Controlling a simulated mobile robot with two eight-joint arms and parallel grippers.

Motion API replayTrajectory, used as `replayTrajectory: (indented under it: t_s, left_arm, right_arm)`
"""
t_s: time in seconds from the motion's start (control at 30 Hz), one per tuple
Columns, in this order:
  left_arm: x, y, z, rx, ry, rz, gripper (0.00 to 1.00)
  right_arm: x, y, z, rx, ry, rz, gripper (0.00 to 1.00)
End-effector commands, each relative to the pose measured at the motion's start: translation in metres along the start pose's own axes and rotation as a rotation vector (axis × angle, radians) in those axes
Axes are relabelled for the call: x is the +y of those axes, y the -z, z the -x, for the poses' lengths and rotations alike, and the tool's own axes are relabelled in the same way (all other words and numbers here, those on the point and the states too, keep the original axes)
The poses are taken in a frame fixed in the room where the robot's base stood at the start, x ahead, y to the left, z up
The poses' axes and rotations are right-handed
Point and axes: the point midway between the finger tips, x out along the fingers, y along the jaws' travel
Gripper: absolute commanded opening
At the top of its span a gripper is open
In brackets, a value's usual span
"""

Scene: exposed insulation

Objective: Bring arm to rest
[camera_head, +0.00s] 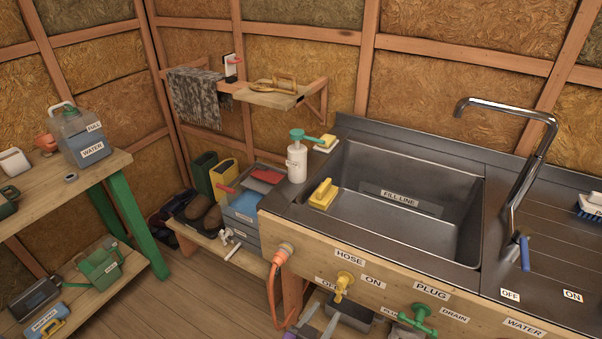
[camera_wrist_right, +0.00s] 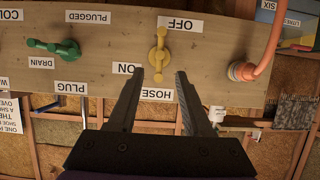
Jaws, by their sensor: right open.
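My right gripper (camera_head: 325,312) shows at the bottom edge of the head view, below the front panel of the sink unit. In the right wrist view its two dark fingers (camera_wrist_right: 160,74) are apart with nothing between them. The yellow hose valve (camera_wrist_right: 159,55) on the wooden panel shows just beyond the fingertips; I cannot tell whether they touch. The same yellow valve (camera_head: 343,283) sits beside the ON label in the head view. My left gripper is in neither view.
A green plug valve (camera_head: 418,320) and an orange hose (camera_head: 276,285) flank the yellow valve on the panel. A steel sink (camera_head: 400,205) with a faucet (camera_head: 510,150) is above. A wooden bench (camera_head: 75,185) stands left. Open floor (camera_head: 185,300) lies between.

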Motion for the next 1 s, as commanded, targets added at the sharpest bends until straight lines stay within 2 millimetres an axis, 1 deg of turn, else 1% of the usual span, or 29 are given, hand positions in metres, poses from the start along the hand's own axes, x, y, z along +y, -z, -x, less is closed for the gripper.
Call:
replayTrajectory:
  t_s: [0.07, 0.17, 0.27, 0.33, 0.4, 0.5, 0.53, 0.6, 0.7, 0.9, 0.93, 1.0]
  left_arm:
    - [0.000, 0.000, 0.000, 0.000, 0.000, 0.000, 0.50]
    - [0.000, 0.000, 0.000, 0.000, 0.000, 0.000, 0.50]
    - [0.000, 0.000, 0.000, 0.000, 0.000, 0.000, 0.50]
    - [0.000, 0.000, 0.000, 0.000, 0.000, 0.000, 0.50]
    - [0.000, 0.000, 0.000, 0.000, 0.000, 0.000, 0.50]
    - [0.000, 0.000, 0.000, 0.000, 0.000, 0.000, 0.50]
    - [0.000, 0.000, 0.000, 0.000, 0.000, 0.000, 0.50]
    - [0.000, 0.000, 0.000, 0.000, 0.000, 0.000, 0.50]
    - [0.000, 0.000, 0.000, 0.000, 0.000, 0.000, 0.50]
    - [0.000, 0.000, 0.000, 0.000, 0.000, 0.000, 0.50]
    - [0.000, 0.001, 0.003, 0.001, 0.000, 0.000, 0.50]
    - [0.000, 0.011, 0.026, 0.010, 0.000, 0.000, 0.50]
  right_arm:
    - [0.003, 0.000, -0.002, -0.011, -0.005, 0.008, 0.50]
    - [0.019, -0.002, -0.009, -0.077, -0.029, 0.060, 0.50]
    - [0.050, -0.009, -0.017, -0.217, -0.053, 0.161, 0.50]
    - [0.077, -0.017, -0.019, -0.344, -0.048, 0.238, 0.50]
    - [0.101, -0.025, -0.015, -0.468, -0.015, 0.305, 0.50]
    - [0.126, -0.034, -0.003, -0.607, 0.067, 0.369, 0.50]
    - [0.131, -0.036, 0.002, -0.638, 0.095, 0.383, 0.50]
    - [0.141, -0.040, 0.012, -0.692, 0.162, 0.403, 0.50]
    - [0.149, -0.043, 0.025, -0.736, 0.253, 0.418, 0.50]
    - [0.157, -0.042, 0.048, -0.747, 0.415, 0.420, 0.50]
    - [0.157, -0.038, 0.051, -0.743, 0.434, 0.420, 0.50]
    - [0.154, -0.015, 0.060, -0.735, 0.435, 0.425, 0.50]
